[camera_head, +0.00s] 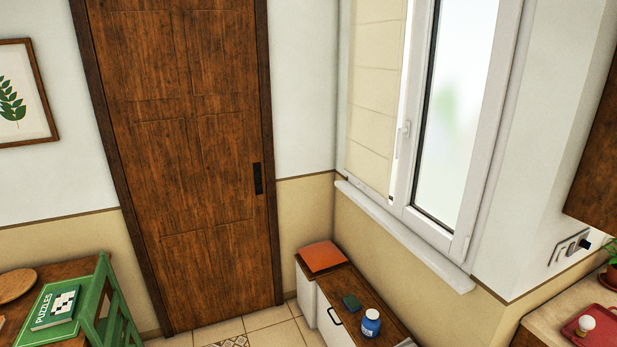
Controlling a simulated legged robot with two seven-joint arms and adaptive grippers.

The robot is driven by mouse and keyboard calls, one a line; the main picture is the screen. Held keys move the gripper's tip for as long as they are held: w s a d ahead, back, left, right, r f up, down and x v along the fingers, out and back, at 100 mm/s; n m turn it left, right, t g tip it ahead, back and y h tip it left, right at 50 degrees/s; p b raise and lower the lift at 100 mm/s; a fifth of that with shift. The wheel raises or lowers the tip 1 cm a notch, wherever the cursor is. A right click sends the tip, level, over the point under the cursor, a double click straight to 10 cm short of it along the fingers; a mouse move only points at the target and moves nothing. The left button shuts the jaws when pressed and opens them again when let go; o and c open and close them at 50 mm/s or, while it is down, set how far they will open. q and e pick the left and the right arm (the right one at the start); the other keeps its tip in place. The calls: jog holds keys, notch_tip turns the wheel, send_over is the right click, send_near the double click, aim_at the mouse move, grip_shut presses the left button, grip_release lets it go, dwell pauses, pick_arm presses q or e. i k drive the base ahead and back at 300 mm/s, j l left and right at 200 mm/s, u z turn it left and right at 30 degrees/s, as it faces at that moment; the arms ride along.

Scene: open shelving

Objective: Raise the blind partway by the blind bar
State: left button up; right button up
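A beige blind (374,85) with faint horizontal folds hangs over the left part of the window, at the upper right of the head view. It reaches down close to the white sill (405,235). I cannot clearly make out the blind bar at its lower edge. The white-framed right window pane (462,105) is uncovered, and a handle (403,135) sits on the frame beside the blind. Neither of my grippers is in view.
Below the window stands a low cabinet (336,328) with an orange item (321,256), a dark green item (351,302) and a blue bottle (371,323) on top.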

aim_at(368, 168)
jog(key=i+j+u, duration=0.1)
jog(key=i+u, duration=0.4)
jog(key=i, duration=0.25)
jog(key=i+z, duration=0.35)
jog(key=i+j+z, duration=0.2)
jog(key=z, duration=0.15)
jog(key=i+j+z, duration=0.2)
jog(key=z, duration=0.15)
